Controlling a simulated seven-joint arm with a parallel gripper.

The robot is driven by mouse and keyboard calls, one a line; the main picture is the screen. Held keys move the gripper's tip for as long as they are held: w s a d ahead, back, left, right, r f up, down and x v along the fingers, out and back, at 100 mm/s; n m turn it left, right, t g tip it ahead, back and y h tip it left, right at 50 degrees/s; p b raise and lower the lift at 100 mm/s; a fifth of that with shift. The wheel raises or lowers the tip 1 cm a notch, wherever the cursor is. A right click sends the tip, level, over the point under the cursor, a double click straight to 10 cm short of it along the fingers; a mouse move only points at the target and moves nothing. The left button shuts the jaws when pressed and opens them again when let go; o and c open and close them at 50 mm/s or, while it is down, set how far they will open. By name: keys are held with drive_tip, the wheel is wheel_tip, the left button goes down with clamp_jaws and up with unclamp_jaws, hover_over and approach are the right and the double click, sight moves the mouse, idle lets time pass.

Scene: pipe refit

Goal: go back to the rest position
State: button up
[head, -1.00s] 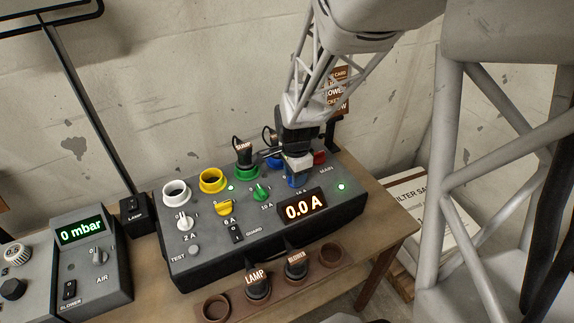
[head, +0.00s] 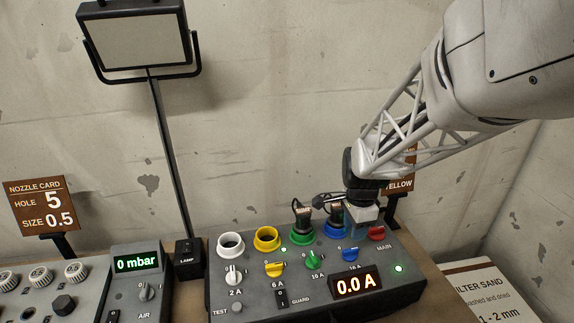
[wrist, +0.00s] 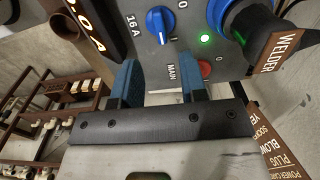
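My gripper (head: 362,228) is above the right part of the grey power panel (head: 262,296), behind the blue 16 A knob (head: 350,254) and left of the red MAIN button (head: 376,233). In the wrist view its two blue fingers (wrist: 160,88) stand apart with nothing between them. A dark plug (head: 303,220) sits in the green socket.
The white socket (head: 230,244) and yellow socket (head: 267,239) are empty. The panel display (head: 356,285) reads 0.0 A. A brown card (head: 400,180) stands close behind my wrist. A lamp (head: 137,40) on a pole stands left. Open space lies above the panel.

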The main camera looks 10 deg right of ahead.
drive_tip(key=s+a+r+n+t, duration=0.1)
drive_tip(key=s+a+r+n, duration=0.5)
drive_tip(key=s+r+n, duration=0.1)
drive_tip(key=s+a+r+n+t, duration=0.1)
drive_tip(key=s+a+r+n, duration=0.5)
drive_tip(key=s+n, duration=0.4)
drive_tip(key=shift+s+r+n+t, duration=0.15)
drive_tip(key=shift+r+n+t, duration=0.15)
drive_tip(key=shift+r+n, duration=0.2)
idle(0.7)
